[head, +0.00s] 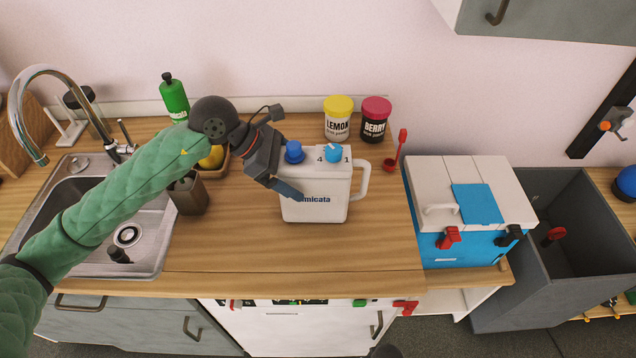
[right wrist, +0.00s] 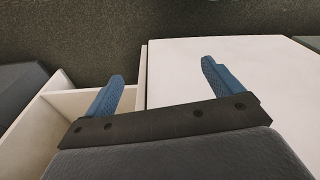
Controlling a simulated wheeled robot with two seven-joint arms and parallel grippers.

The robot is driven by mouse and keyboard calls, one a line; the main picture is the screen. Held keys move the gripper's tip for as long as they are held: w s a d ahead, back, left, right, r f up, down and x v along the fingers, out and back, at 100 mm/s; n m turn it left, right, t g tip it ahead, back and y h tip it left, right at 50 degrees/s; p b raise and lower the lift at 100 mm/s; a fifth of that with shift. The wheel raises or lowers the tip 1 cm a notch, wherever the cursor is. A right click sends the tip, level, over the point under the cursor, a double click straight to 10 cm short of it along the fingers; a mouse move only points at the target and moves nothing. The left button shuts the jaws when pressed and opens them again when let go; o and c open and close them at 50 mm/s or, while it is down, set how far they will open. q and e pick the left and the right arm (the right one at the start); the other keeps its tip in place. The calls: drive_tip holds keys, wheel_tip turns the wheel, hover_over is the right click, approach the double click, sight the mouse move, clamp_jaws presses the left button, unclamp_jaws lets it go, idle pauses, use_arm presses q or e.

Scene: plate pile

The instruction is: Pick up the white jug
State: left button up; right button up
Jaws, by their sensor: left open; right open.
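The white jug (head: 322,208) stands upright on the wooden counter in the head view. It has a blue cap, a blue dial, dark lettering and a handle on its right side. My left gripper (head: 290,190) is open at the jug's upper left. One blue finger overlaps the jug's front left; the other finger is hidden, and I cannot tell whether the finger touches the jug. My right gripper (right wrist: 160,92) is open and empty in the right wrist view, in front of a white panel, away from the jug.
Lemon (head: 338,120) and berry (head: 375,122) jars stand behind the jug, with a red scoop (head: 397,150) to the right. A green bottle (head: 174,98) and the sink (head: 150,235) are at left. A blue-white cooler (head: 430,180) is at right. The counter before the jug (head: 310,260) is clear.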

use_arm(q)
drive_tip(key=shift+s+a+r, duration=0.1)
drive_tip(key=shift+c, duration=0.2)
drive_tip(key=shift+s, duration=0.1)
drive_tip(key=c, duration=1.8)
use_arm(e)
drive_tip(key=shift+s+a, duration=0.4)
drive_tip(key=shift+s, duration=0.05)
drive_tip(key=shift+w, duration=0.1)
